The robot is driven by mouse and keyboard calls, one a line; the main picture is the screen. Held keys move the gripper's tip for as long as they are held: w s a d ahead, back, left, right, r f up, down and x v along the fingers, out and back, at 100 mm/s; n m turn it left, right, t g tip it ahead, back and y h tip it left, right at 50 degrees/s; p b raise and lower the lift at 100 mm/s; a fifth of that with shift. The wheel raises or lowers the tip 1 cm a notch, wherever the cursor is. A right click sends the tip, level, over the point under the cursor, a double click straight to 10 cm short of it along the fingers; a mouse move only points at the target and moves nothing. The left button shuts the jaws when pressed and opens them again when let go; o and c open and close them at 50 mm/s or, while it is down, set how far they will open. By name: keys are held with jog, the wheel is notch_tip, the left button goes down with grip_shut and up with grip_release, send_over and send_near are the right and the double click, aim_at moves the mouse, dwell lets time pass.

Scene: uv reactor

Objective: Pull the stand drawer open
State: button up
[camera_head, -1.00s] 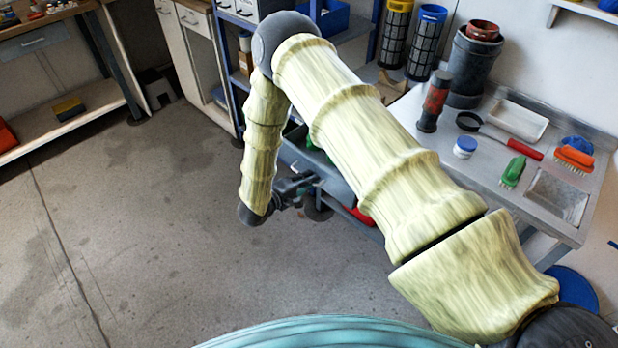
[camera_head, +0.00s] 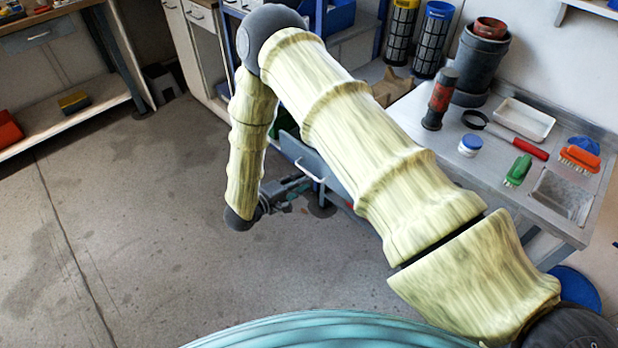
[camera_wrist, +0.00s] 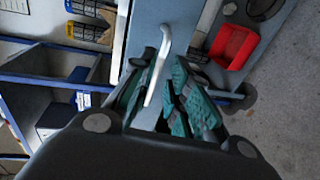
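The stand drawer's blue-grey front (camera_head: 303,153) shows beside my forearm in the head view. It also shows in the wrist view (camera_wrist: 170,14), with a pale bar handle (camera_wrist: 159,62) on it. The handle (camera_head: 309,172) is partly visible in the head view, close to my gripper (camera_head: 298,188). In the wrist view, my gripper (camera_wrist: 161,88) has its teal-padded fingers apart, one on each side of the handle. I see no firm grip; contact is unclear. My arm hides much of the stand, and how far the drawer stands out is hard to tell.
A red bin (camera_wrist: 233,45) lies beside the drawer front in the wrist view. A steel worktop (camera_head: 455,150) with a torch-like red-black tool (camera_head: 439,99), brushes and trays stands at right. Blue shelving (camera_wrist: 45,80) is at left in the wrist view. Grey floor is clear at left.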

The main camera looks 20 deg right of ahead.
jog(key=v, duration=0.6)
jog(key=shift+s+a, duration=0.1)
jog(key=shift+a, duration=0.05)
dwell(0.3)
jog(key=s+d+f+m+y, duration=0.1)
jog(key=s+d+f+y, duration=0.2)
jog(key=s+f+y, duration=0.3)
jog(key=s+d+f+y, duration=0.3)
jog(key=s+d+f, duration=0.15)
jog(key=f, duration=0.25)
jog(key=s+f+m+g+y, duration=0.1)
jog(key=s+m+g+y, duration=0.3)
jog(key=s, duration=2.2)
jog(key=shift+g+y, duration=0.7)
jog(key=shift+g, duration=0.5)
